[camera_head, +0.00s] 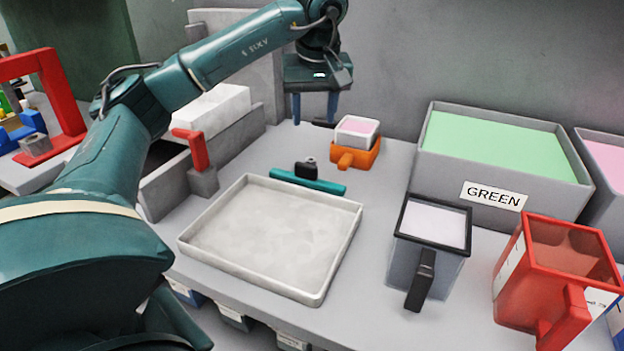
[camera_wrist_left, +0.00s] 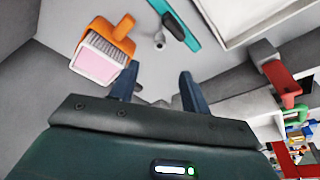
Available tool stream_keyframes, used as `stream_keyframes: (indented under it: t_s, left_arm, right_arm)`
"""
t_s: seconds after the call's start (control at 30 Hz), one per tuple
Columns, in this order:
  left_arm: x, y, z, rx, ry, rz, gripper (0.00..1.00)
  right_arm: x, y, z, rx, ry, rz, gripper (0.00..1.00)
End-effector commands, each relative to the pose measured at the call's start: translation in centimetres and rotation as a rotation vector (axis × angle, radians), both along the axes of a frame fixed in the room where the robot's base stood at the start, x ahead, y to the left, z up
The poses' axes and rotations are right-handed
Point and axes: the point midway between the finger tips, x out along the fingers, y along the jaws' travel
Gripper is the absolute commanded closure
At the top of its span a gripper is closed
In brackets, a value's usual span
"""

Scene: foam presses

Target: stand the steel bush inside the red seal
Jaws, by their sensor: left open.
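My left gripper (camera_head: 314,108) is open and points down at the back of the table, near the wall. Its two blue fingers also show apart in the left wrist view (camera_wrist_left: 157,88), with nothing clearly held between them. A small grey, round-ended piece (camera_wrist_left: 160,40) stands on the table ahead of the fingers, beside a teal bar's black handle; it may be the steel bush. In the head view it is mostly hidden behind that handle. I cannot make out a red seal in either view. My right gripper is not in view.
An orange-handled box (camera_head: 368,153) stands right of the gripper. The teal bar (camera_head: 320,185) lies behind a pale tray (camera_head: 325,283). A black-rimmed jug (camera_head: 402,262), a red jug (camera_head: 513,295) and the GREEN bin (camera_head: 440,178) are at right. A red frame (camera_head: 62,95) is far left.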

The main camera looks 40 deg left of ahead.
Motion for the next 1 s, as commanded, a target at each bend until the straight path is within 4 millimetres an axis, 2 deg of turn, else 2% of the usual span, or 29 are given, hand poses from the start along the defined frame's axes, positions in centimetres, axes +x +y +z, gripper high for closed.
stream_keyframes:
  t_s: [0.17, 0.43, 0.67, 1.0]
  left_arm:
    - [0.1, 0.3, -1.4, 0.001, -0.002, 0.01, 0.53]
    - [1.0, 1.4, -6.2, 0.002, -0.001, 0.01, 0.53]
    - [1.3, 1.7, -8.0, 0.001, -0.003, 0.009, 0.53]
    - [2.1, 2.6, -12.3, 0.003, -0.002, 0.009, 0.53]
  right_arm:
    - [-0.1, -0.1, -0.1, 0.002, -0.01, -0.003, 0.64]
    - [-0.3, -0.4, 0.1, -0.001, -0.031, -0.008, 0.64]
    - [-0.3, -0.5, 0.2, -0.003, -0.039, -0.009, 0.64]
    - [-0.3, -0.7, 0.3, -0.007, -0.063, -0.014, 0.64]
